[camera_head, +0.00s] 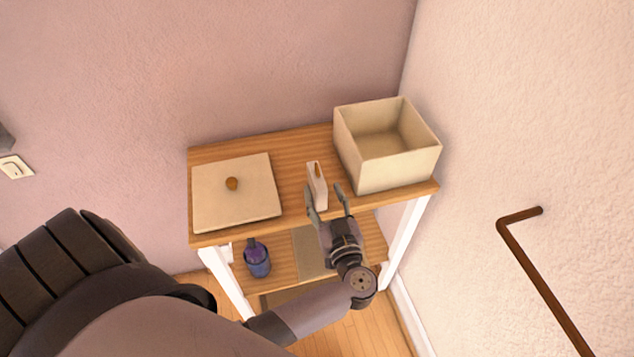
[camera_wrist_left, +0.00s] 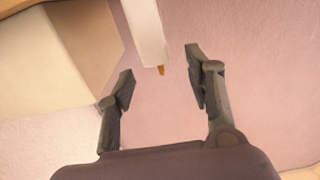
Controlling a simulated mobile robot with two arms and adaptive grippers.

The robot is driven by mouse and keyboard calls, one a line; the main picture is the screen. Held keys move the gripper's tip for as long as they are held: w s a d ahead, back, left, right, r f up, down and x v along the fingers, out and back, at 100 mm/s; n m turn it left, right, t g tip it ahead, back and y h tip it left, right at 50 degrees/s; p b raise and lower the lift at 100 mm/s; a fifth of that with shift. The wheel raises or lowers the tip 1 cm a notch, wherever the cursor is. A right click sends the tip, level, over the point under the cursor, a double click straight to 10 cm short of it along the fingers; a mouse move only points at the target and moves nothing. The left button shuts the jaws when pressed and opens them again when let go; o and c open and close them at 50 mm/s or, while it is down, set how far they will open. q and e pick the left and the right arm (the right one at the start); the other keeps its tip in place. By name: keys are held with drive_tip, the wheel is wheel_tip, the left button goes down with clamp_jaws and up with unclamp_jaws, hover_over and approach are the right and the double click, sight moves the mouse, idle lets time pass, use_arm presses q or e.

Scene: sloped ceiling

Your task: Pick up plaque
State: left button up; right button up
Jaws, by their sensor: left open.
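The likely plaque (camera_head: 317,182) is a small, narrow, pale block with a brown mark on top. It stands on the wooden shelf top between a flat lid and an open box. In the left wrist view the pale block (camera_wrist_left: 145,30) shows at the top, with its orange-brown tip between the lines of the fingers. My left gripper (camera_head: 328,198) is open at the front edge of the shelf, its fingertips close to the block. In the left wrist view the open fingers (camera_wrist_left: 159,78) have nothing between them. I cannot tell whether a finger touches the block. My right gripper is not in view.
The open cream box (camera_head: 398,162) stands right of the block, close to my gripper. A cream lid (camera_head: 255,202) with a brown knob lies at the left. A purple bottle (camera_head: 257,262) stands on the lower shelf. Walls rise behind and at the right, with a brown rail (camera_head: 545,285).

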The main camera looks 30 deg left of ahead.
sight(312, 161)
use_arm(q)
drive_tip(key=x, duration=0.2)
drive_tip(key=f+x, duration=0.1)
drive_tip(key=x, duration=0.2)
drive_tip(key=p+x, duration=0.1)
drive_tip(key=x, duration=0.1)
drive_tip(key=shift+w+a+f, duration=0.1)
drive_tip(key=shift+w+f, duration=0.05)
drive_tip(key=shift+w, duration=0.1)
clamp_jaws()
idle(0.4)
